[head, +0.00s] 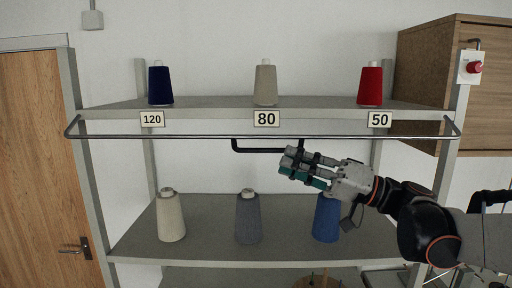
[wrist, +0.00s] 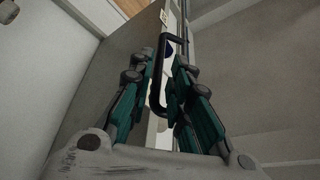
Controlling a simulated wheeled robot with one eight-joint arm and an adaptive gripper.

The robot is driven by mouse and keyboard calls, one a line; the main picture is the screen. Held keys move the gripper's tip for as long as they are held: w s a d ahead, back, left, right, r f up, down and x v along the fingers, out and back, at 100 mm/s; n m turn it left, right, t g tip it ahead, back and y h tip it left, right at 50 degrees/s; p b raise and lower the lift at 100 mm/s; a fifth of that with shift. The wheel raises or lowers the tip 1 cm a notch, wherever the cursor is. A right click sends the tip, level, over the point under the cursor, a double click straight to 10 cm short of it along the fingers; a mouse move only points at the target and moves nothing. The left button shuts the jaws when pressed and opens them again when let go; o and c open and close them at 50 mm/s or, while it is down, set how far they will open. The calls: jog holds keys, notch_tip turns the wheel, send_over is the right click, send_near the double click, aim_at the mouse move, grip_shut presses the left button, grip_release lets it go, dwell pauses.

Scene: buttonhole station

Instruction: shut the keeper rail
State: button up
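The keeper rail (head: 190,136) is a thin grey metal bar across the front of the upper shelf, just below the number labels. Its bent ends meet the two uprights. A black handle (head: 234,146) hangs under its middle. My gripper (head: 289,161) is at the right end of this handle, coming from the right. In the wrist view, the black handle (wrist: 156,98) stands between the green-padded fingers of my gripper (wrist: 160,72), with gaps showing on both sides. The fingers are open. The rail (wrist: 184,22) also shows beyond them. The handle's right end is partly hidden by the fingers in the head view.
The upper shelf (head: 210,104) holds a navy, a beige and a red cone above labels 120, 80 and 50. The lower shelf (head: 195,245) holds cream, grey and blue cones; my arm passes close to the blue cone (head: 326,220). A red button (head: 474,68) is at right.

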aim_at(259, 151)
jog(key=p+x, duration=0.1)
jog(key=x, duration=0.7)
jog(key=shift+w+a, duration=0.1)
grip_shut()
